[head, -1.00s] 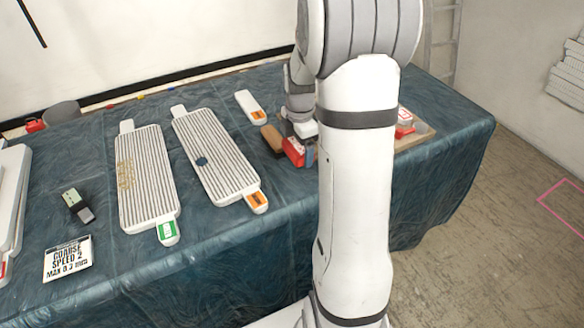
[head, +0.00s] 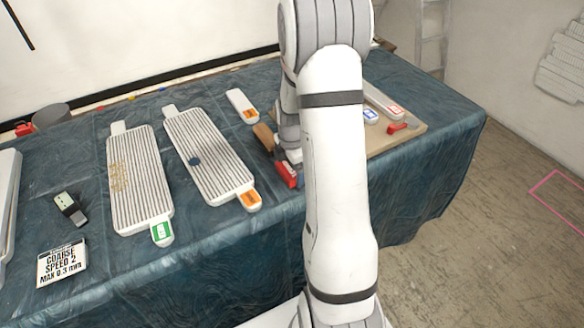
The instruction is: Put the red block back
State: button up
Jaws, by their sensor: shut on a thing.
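A red block (head: 287,175) shows at the lower end of my arm, near the front part of the blue-green table cover. My gripper (head: 288,163) is shut on it, pointing down, partly hidden behind my own white arm. I cannot tell whether the block touches the table. A brown wooden piece (head: 264,136) lies just left of the gripper. Another small red piece (head: 398,127) lies on a wooden board (head: 413,139) to the right of my arm.
Two ribbed white panels, one with a green tag (head: 140,185) and one with an orange tag (head: 210,155), lie left of the gripper. A small orange-tagged piece (head: 242,105) lies behind. A sign (head: 62,262) and a dark-and-green item (head: 70,208) lie front left. The table's right end is clear.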

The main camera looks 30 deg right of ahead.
jog(key=shift+f, duration=0.2)
jog(key=o, duration=0.9)
notch_tip(320, 180, up, 12)
jog(key=s+a+r+m+t, duration=0.1)
jog(key=s+a+r+m, duration=0.2)
jog(key=s+m, duration=0.3)
jog(key=s+a+r+m, duration=0.3)
jog(key=s+a+m, duration=0.3)
jog(key=s+a+r+m+t, duration=0.1)
jog(key=s+a+r+m, duration=0.2)
jog(key=s+a+m, duration=0.2)
jog(key=shift+s+a+m+t, duration=0.1)
jog(key=shift+s+m+t, duration=0.2)
jog(key=shift+s+m, duration=0.6)
jog(key=shift+s, duration=0.2)
